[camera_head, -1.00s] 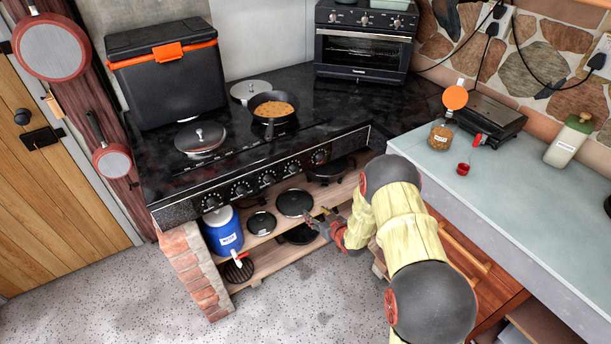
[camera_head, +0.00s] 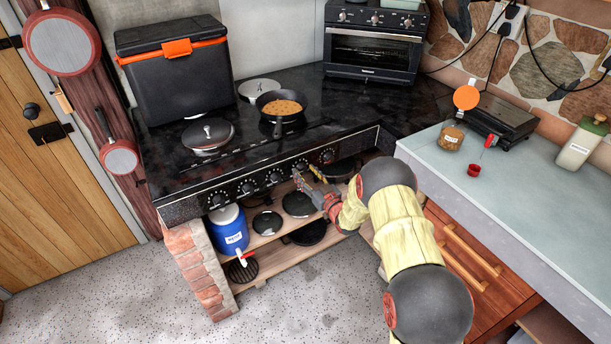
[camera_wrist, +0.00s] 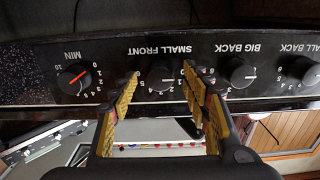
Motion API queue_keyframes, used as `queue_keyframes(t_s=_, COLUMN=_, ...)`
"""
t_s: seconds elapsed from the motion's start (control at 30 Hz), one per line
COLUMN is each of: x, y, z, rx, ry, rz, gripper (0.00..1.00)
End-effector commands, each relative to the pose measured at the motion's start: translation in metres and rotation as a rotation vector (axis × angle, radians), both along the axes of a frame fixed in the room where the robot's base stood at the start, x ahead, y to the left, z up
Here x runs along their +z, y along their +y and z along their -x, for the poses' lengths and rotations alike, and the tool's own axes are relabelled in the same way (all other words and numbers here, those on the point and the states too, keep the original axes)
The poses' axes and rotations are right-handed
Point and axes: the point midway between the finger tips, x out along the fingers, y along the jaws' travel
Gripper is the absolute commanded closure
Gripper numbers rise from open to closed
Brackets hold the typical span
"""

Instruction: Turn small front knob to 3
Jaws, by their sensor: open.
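The small front knob (camera_wrist: 160,79) is black and round, under the label SMALL FRONT, which appears upside down in the wrist view. In the head view this knob (camera_head: 300,165) is second from the right on the stove's front panel (camera_head: 262,176). My gripper (camera_wrist: 161,70) is open and empty, with one yellow-padded finger on each side of the knob; whether either finger touches it I cannot tell. In the head view my gripper (camera_head: 306,174) is just in front of the panel. The knob's exact setting is too small to read surely.
The big back knob (camera_wrist: 237,73) and the MIN-labelled knob (camera_wrist: 74,78) flank it closely. A pan of food (camera_head: 281,108) stands on the black stovetop. Below the panel, a shelf holds a blue jug (camera_head: 228,232) and several dark pans. A grey counter (camera_head: 520,190) is at right.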

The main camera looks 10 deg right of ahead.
Motion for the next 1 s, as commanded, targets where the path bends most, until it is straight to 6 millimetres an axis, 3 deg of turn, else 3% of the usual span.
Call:
queue_keyframes(t_s=0.33, x=0.0001, y=0.0016, z=-0.0044, rx=0.0, ry=0.001, rz=-0.001, gripper=0.53)
queue_keyframes(t_s=1.0, x=-0.0001, y=0.0016, z=-0.0042, rx=0.0, ry=0.001, rz=-0.001, gripper=0.91)
